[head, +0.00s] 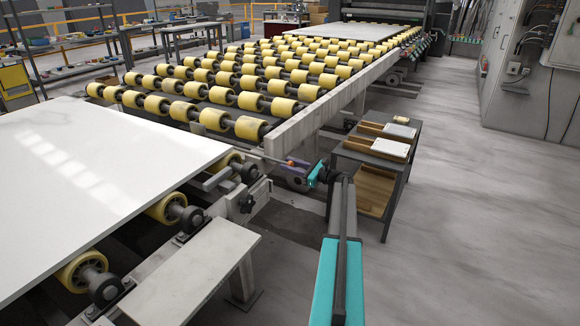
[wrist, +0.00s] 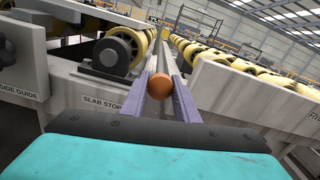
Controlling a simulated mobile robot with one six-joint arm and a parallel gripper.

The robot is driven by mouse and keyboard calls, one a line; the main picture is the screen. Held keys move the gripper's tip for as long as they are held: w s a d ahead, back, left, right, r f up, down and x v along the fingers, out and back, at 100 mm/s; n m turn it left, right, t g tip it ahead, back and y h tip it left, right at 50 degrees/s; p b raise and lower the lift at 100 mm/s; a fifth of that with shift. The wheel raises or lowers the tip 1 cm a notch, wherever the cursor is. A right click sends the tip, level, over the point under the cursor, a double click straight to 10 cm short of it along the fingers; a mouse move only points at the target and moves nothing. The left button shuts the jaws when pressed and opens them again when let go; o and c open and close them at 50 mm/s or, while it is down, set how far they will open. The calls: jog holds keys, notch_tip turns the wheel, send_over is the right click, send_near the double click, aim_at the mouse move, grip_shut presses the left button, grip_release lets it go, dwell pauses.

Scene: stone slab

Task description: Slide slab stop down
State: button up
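The slab stop shows as a thin grey bar (head: 262,156) with an orange ball knob (head: 290,162) at its near end, beside the slab table. In the wrist view the orange knob (wrist: 161,83) is near the middle, with a "SLAB STOP" plate (wrist: 102,104) to its left. My gripper (head: 297,172) is at the knob. In the wrist view its two purple fingers (wrist: 164,88) lie close on the left and right of the knob. I cannot tell whether they press on it. The far end of the bar runs between the roller frames.
A white slab (head: 95,165) lies on yellow-wheeled rollers at left. A yellow roller conveyor (head: 265,85) runs to the back. A small cart (head: 372,165) stands close right of my gripper. A grey ledge (head: 195,270) is in front. Floor at the right is clear.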

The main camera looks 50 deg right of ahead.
grip_shut()
notch_tip(320, 180, down, 6)
jog(key=shift+b, duration=0.4)
jog(key=o, duration=0.8)
grip_release()
jog(key=shift+f, duration=0.1)
jog(key=shift+s, duration=0.15)
jog(key=v, duration=1.3)
jog(key=shift+s, duration=0.3)
